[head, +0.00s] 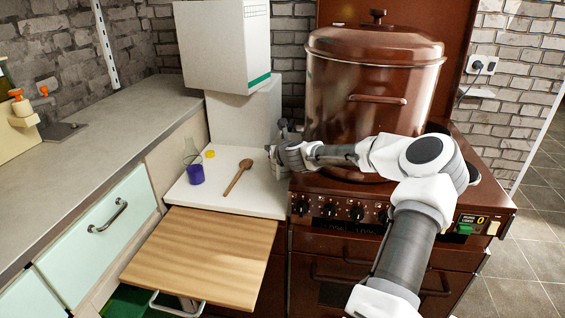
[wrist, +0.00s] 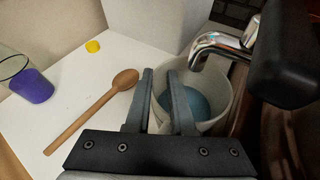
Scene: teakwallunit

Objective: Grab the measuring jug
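The likely measuring jug (wrist: 218,122) is a pale, see-through vessel with a blue inside. It stands upright at the right end of the white counter in the wrist view. My gripper (wrist: 162,80) is open, with its fingers apart at the jug's left side. The right finger overlaps the jug's opening and the left finger is outside it. I cannot tell whether either finger touches the wall. In the head view my gripper (head: 281,143) is at the counter's right edge beside the big pot, and hides most of the jug.
A glass with a purple lower part (head: 194,170), a yellow cap (head: 210,154) and a wooden spoon (head: 238,177) are on the white counter (head: 245,202). A large copper pot (head: 375,95) stands close right on the stove. A chrome tube with a black end (wrist: 222,40) is near the jug.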

